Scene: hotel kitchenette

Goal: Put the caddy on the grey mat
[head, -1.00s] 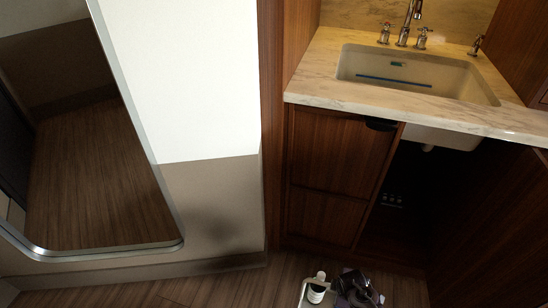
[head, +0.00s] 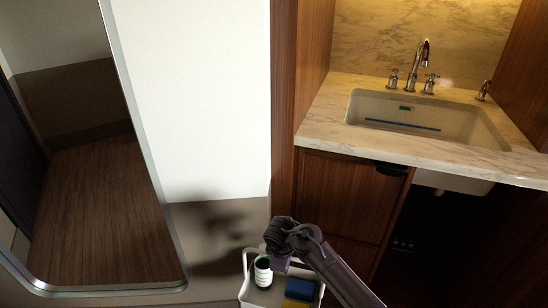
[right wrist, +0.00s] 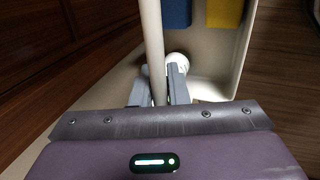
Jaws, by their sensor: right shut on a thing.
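The caddy (head: 246,289) is a white open tray with a bar handle, low in the head view. It holds a dark bottle with a white label (head: 263,273), a blue block (head: 299,288) and a yellow piece (head: 294,303). My right gripper (head: 281,264) is above it, its fingertips hidden by the wrist in the head view. In the right wrist view, the fingers (right wrist: 158,88) are shut around the pale handle bar (right wrist: 152,35), and the tray wall (right wrist: 234,62) shows beyond. My left gripper is not in view. I see no grey mat.
A marble counter (head: 325,115) with a sink (head: 425,108) and tap stands at the right, above wooden cabinet doors (head: 345,190) and a dark opening. A pale wall (head: 220,100) and a framed mirror (head: 150,180) are at the left.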

